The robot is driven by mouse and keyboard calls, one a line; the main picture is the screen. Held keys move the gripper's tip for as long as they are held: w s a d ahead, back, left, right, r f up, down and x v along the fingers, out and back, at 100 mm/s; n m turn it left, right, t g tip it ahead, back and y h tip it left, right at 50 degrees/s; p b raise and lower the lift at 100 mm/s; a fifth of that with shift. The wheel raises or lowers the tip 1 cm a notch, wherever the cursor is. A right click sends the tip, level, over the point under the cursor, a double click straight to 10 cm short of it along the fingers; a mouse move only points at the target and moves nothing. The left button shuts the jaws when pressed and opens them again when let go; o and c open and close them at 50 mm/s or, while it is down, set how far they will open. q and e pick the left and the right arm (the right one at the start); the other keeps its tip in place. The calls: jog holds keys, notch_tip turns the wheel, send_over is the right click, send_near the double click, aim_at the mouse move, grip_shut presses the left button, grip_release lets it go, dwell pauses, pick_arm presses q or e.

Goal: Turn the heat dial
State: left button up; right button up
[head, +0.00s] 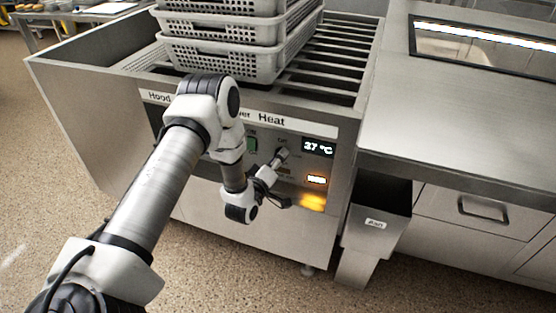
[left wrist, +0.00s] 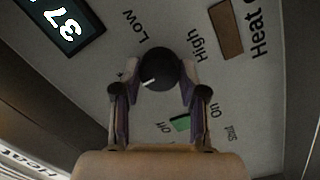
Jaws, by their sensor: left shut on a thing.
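The heat dial (left wrist: 158,66) is a round dark knob with a white pointer mark, on the panel between the printed words Low and High. In the left wrist view its mark points to the lower left. My left gripper (left wrist: 160,74) is shut on the dial, one finger on each side of it. In the head view my left gripper (head: 276,161) reaches the front panel just left of the display (head: 318,147), which reads 37 °C. The fingers largely hide the dial there. My right gripper is not in view.
White perforated baskets (head: 222,62) stand stacked on the slatted top of the machine. An orange light (head: 316,180) glows below the display. A green switch (left wrist: 180,123) sits near the dial. A metal bin (head: 378,222) and a steel counter (head: 470,120) stand to the right.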

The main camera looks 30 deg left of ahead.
pick_arm(q)
jog(key=o, duration=1.1)
jog(key=shift+o, duration=0.2)
jog(key=s+d, duration=0.1)
jog(key=s, duration=1.1)
jog(key=shift+d, duration=0.3)
jog(key=shift+w, duration=0.1)
